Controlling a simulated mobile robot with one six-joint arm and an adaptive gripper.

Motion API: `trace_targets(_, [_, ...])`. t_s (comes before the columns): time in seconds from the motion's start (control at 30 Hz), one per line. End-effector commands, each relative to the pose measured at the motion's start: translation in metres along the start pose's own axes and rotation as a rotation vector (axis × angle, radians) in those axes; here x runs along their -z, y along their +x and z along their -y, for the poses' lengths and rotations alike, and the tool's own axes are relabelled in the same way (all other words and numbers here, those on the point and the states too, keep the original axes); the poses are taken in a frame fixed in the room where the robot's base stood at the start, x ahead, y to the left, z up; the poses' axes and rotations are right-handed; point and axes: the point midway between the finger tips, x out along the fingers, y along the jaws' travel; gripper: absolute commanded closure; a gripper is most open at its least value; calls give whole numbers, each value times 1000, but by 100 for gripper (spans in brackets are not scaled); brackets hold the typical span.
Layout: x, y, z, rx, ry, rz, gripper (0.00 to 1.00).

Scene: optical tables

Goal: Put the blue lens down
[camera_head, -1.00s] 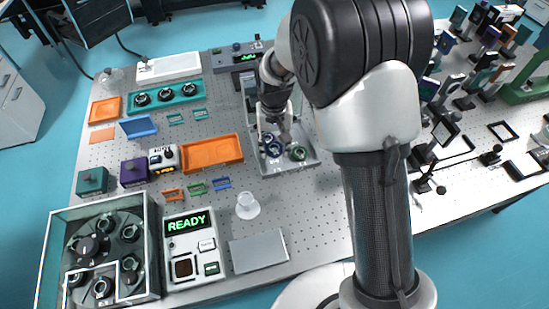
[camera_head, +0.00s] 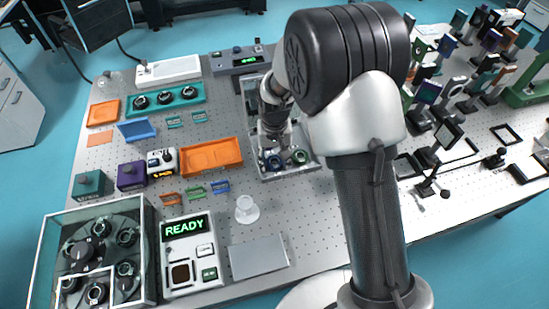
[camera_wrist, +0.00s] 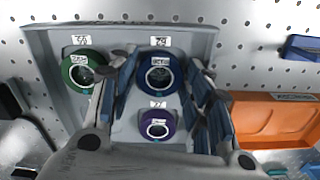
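The blue lens (camera_wrist: 160,75), a dark round piece with a blue ring, is between my gripper's fingertips (camera_wrist: 160,68) in the wrist view. The fingers lie close against both sides of its ring. The lens is over its labelled place on a grey tray (camera_wrist: 215,45); I cannot tell whether it touches the tray. In the head view the blue lens (camera_head: 275,162) shows below my gripper (camera_head: 274,150), near the tray's front edge. A green-ringed lens (camera_wrist: 82,71) sits beside it, and a purple-ringed lens (camera_wrist: 156,125) sits between the fingers, closer to my palm.
An orange tray (camera_head: 211,155) lies left of the grey tray, with small coloured holders in front. A white stand (camera_head: 246,209) and a flat grey plate (camera_head: 259,258) are nearer. Optics on posts (camera_head: 432,185) crowd the right. Perforated table is bare around the white stand.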

Motion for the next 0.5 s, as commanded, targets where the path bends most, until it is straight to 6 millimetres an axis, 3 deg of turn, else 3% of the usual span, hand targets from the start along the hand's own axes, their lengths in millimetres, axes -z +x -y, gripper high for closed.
trace_targets(0.33, [0, -3, 0, 0, 0, -1, 52])
trace_targets(0.5, [1, -26, 0, 1, 0, -3, 52])
